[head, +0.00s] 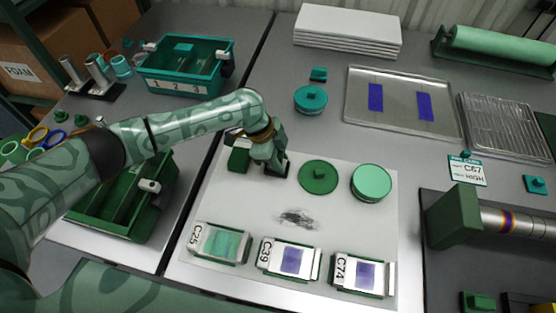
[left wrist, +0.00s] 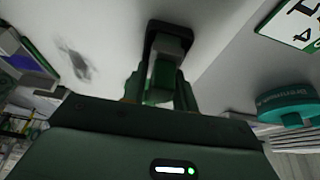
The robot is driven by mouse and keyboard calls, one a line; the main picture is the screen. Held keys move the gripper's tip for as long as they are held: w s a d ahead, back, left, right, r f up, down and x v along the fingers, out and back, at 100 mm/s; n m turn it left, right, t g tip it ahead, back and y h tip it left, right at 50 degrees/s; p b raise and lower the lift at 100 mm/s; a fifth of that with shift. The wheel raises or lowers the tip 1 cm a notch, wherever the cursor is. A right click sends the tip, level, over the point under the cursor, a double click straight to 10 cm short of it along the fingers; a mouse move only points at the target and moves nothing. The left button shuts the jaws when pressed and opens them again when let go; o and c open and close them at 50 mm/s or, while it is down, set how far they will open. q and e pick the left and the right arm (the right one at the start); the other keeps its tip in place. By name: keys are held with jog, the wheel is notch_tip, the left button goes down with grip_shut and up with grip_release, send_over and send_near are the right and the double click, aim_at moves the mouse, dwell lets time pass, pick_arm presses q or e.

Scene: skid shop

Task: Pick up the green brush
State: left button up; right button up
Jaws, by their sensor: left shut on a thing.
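My left gripper (head: 270,158) reaches down over the pale sheet in the head view, left of the dark green round lid. It is shut on the green brush, seen between the fingers in the left wrist view (left wrist: 163,78). The brush's dark base (head: 283,171) shows below the fingers in the head view. Most of the brush is hidden by the gripper. I cannot tell whether the base touches the sheet. My right gripper is not in view.
A dark green lid (head: 319,177) and a light green round tin (head: 371,183) stand right of the gripper. A green block (head: 238,160) is just left. Labelled plates, including C39 (head: 290,260), line the sheet's front. A dark smudge (head: 296,217) marks the sheet (head: 345,225).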

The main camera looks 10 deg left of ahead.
aim_at(280, 156)
pick_arm(q)
jog(key=shift+r, duration=0.55)
notch_tip(280, 156, up, 3)
jog(key=shift+s+r+p, duration=0.1)
jog(key=shift+p, duration=1.05)
jog(key=s+d+r+p, duration=0.3)
jog(key=s+r+p, duration=0.4)
jog(key=s, duration=0.6)
jog(key=shift+s+r, duration=0.25)
jog(key=shift+r, duration=0.6)
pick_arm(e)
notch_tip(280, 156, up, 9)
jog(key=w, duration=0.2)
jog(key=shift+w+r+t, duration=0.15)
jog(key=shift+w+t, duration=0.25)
pick_arm(q)
jog(key=shift+o, duration=0.9)
